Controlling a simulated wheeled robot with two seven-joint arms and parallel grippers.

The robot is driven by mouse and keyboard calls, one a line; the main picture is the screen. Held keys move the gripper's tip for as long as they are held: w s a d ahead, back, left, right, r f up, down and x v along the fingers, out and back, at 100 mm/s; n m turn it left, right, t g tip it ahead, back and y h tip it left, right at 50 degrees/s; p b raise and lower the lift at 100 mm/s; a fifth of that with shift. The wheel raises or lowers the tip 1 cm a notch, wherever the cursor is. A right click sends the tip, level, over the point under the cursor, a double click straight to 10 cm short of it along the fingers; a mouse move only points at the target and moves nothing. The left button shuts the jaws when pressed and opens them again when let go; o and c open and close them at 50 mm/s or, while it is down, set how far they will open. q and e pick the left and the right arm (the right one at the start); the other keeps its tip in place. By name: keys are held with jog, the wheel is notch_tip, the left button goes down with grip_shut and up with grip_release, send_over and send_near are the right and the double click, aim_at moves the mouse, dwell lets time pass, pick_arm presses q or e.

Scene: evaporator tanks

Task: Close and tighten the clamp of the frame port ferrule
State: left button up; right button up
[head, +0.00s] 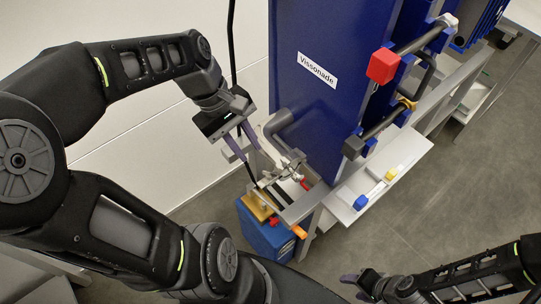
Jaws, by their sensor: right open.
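A grey bent pipe (279,122) comes out of the blue Vissonade tank's lower left side. Below it, a small metal clamp (290,171) sits among fittings at the frame port. It is too small to tell whether its halves are closed. My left gripper (250,153), with purple fingers, points down just left of the pipe and above-left of the clamp, apart from the clamp in the picture. I cannot tell whether it grips anything. My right gripper (352,284) is open, low in the picture, far from the clamp.
The blue tank (325,95) stands close on the right. A black hose (231,45) hangs behind my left gripper. Below the clamp are a blue box (262,236) and an orange-handled part (299,232). A light shelf (405,160) carries yellow and blue pieces.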

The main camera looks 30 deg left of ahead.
aim_at(267, 172)
pick_arm(q)
jog(key=n, duration=0.5)
jog(key=d+n, duration=0.1)
jog(key=n, duration=0.2)
jog(key=shift+w+f+h, duration=0.15)
jog(key=shift+w+h, duration=0.05)
jog(key=shift+h, duration=0.1)
jog(key=x, duration=0.7)
jog(key=shift+d+f, duration=0.15)
jog(key=shift+f, duration=0.2)
jog(key=shift+c, duration=0.5)
grip_shut()
